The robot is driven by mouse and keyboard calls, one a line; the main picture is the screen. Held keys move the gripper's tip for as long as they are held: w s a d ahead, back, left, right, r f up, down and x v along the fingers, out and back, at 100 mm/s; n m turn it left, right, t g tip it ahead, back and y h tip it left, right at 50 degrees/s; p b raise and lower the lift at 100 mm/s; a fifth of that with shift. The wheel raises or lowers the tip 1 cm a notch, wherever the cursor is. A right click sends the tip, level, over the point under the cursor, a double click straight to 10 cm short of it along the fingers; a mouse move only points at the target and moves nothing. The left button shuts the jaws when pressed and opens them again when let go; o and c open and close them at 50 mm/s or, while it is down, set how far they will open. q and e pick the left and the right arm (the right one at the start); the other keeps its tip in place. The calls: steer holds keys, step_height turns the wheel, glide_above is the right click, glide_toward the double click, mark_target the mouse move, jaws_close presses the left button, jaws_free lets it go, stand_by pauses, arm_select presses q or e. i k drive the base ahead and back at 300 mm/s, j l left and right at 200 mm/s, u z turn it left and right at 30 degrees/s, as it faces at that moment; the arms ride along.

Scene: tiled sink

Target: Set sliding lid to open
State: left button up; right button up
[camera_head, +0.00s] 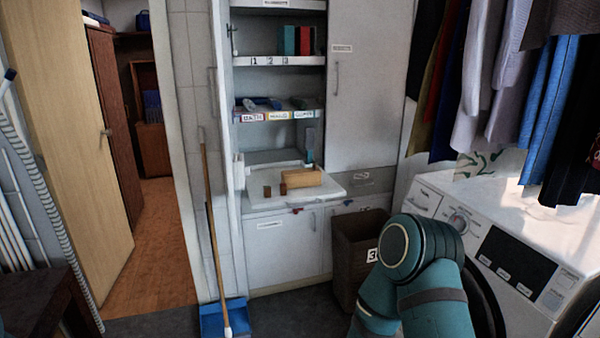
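A light wooden block-like box (303,178) lies on a white pull-out shelf (325,190) at the front of the tall white cabinet. It may be the box with the sliding lid, but it is too small to tell its lid or whether that is open. Two small brown wooden pieces (267,191) are just left of it on the shelf. My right arm shows at the lower right, well in front of the shelf, but its gripper is out of view. My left gripper is not in view.
A dark bin (358,250) stands below the shelf's right side. A washing machine (500,240) fills the right, with clothes hanging above. A broom (212,220) and blue dustpan (224,318) stand left of the cabinet. The floor before the cabinet is clear.

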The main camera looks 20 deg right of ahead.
mark_target(314, 169)
steer(key=i+l+u, duration=0.2)
steer(key=i+l, duration=0.45)
steer(key=l, duration=0.15)
